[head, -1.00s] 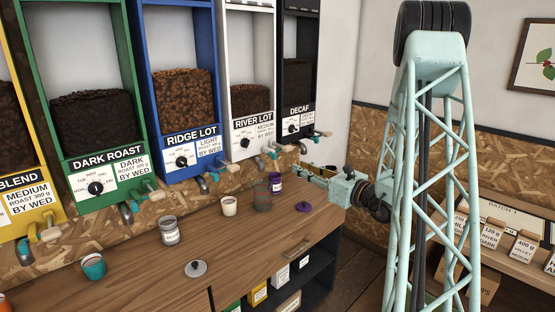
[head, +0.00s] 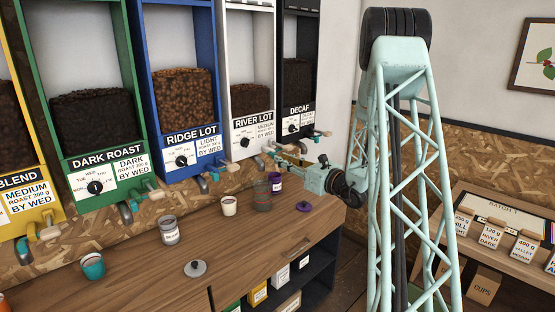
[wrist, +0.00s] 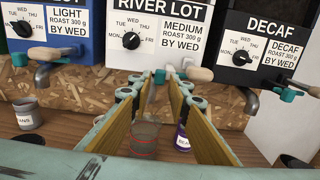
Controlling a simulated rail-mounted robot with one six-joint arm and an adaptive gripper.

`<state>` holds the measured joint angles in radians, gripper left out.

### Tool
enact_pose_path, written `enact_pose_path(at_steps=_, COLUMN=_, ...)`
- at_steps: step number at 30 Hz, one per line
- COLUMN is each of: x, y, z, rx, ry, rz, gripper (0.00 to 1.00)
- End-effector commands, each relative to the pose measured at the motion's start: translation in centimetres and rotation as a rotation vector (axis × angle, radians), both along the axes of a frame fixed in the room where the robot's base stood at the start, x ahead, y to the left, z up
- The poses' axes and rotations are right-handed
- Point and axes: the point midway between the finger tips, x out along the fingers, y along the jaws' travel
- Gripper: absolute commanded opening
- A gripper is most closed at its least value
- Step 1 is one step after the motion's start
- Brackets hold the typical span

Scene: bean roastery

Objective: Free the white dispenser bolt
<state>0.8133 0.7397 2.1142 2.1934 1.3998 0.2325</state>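The white dispenser (head: 250,98), labelled RIVER LOT, stands between the blue and black ones. In the wrist view its label (wrist: 163,22) is straight ahead, with a teal bolt piece (wrist: 160,77) and a cream handle (wrist: 200,74) below. Its metal spout (wrist: 151,95) shows between the fingers. My gripper (head: 277,153) is at this tap in the head view and partly covers it. In the wrist view my gripper (wrist: 160,95) is open, its two wooden-faced fingers apart with nothing held. I cannot tell whether a fingertip touches the bolt.
Below stand a clear glass jar (head: 263,196) and a purple jar (head: 276,182) on the wooden counter (head: 140,273). A purple lid (head: 305,207) and a cream cup (head: 229,206) are near. The decaf tap (wrist: 247,98) is close on the right.

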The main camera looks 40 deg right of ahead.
Motion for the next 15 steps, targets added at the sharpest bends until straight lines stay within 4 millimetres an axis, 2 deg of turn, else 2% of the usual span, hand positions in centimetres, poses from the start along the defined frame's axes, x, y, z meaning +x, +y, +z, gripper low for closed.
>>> enact_pose_path(at_steps=6, x=2.3, y=0.3, z=-0.1, rx=-0.001, ry=0.0, rz=0.0, gripper=0.17)
enact_pose_path(at_steps=15, x=3.5, y=0.5, z=0.0, rx=0.001, ry=0.0, rz=0.001, gripper=0.17)
